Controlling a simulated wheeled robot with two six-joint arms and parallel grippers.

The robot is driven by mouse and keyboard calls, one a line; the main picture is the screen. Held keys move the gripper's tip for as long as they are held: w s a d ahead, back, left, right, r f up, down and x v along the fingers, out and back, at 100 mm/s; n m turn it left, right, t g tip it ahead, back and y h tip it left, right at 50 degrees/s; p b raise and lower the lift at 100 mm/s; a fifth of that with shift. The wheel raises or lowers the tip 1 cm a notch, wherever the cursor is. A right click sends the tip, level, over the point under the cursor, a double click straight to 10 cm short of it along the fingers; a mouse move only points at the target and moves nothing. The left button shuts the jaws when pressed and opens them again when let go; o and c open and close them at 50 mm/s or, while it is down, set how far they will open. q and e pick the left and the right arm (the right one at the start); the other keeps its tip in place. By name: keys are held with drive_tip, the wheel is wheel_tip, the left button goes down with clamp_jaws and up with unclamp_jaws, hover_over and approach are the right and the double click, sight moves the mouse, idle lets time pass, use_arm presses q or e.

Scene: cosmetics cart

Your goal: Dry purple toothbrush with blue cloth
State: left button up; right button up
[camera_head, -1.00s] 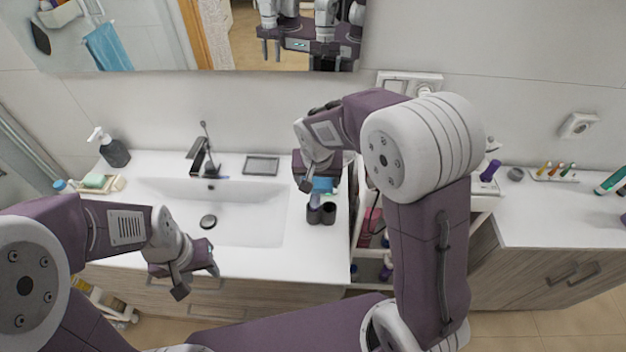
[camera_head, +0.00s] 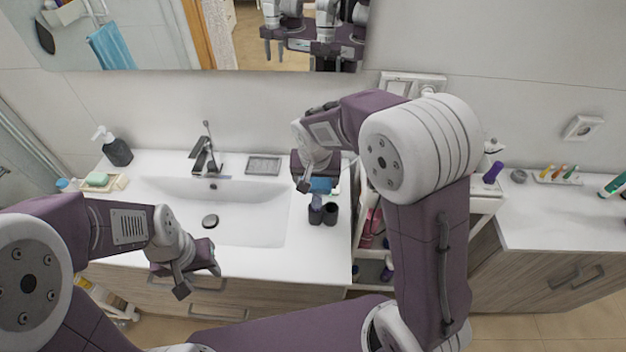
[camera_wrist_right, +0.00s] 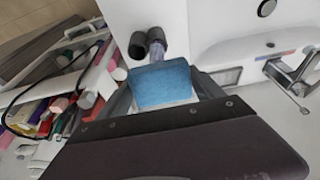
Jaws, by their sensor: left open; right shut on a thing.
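My right gripper (camera_head: 318,186) is shut on a blue cloth (camera_wrist_right: 162,84), a flat blue piece with a pale lower edge. The cloth also shows in the head view (camera_head: 322,185), just above two dark cups. A slim purple piece, seemingly the purple toothbrush (camera_wrist_right: 156,52), stands in the left dark cup (camera_head: 315,215). Its upper part is hidden by the cloth and gripper; I cannot tell whether the cloth touches it. The second dark cup (camera_head: 331,214) looks empty. My left gripper (camera_head: 198,276) is open and empty, in front of the counter's near edge.
A white sink (camera_head: 245,215) with a dark faucet (camera_head: 204,160) lies left of the cups. A soap dispenser (camera_head: 117,150) and soap dish (camera_head: 108,183) stand at the far left. A cart with bottles (camera_head: 372,225) is right of the counter.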

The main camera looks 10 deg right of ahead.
drive_tip(key=shift+s+d, duration=0.2)
drive_tip(key=shift+d, duration=0.4)
drive_tip(key=shift+w+a+f, duration=0.1)
drive_tip(key=shift+w+a, duration=0.1)
drive_tip(key=shift+a, duration=0.4)
drive_tip(key=shift+w+a, duration=0.15)
drive_tip(key=shift+a, duration=0.45)
drive_tip(key=shift+d, duration=0.5)
drive_tip(key=shift+s+d, duration=0.3)
drive_tip(key=shift+d, duration=0.35)
drive_tip(key=shift+w+a, duration=0.1)
drive_tip(key=shift+a, duration=0.7)
drive_tip(key=shift+w+a, duration=0.15)
drive_tip(key=shift+a, duration=0.2)
drive_tip(key=shift+d+r, duration=0.2)
drive_tip(key=shift+d, duration=0.4)
drive_tip(key=shift+s+d+f, duration=0.15)
drive_tip(key=shift+s+d, duration=0.1)
drive_tip(key=shift+d, duration=0.3)
drive_tip(key=shift+w+a, duration=0.15)
drive_tip(key=shift+a, duration=0.4)
drive_tip(key=shift+w+a, duration=0.15)
drive_tip(key=shift+a, duration=0.45)
drive_tip(key=shift+d, duration=0.55)
drive_tip(key=shift+s+d+b, duration=0.3)
drive_tip(key=shift+d+b, duration=0.05)
drive_tip(key=shift+d, duration=0.3)
wheel_tip(320, 180, up, 7)
drive_tip(key=p, duration=0.6)
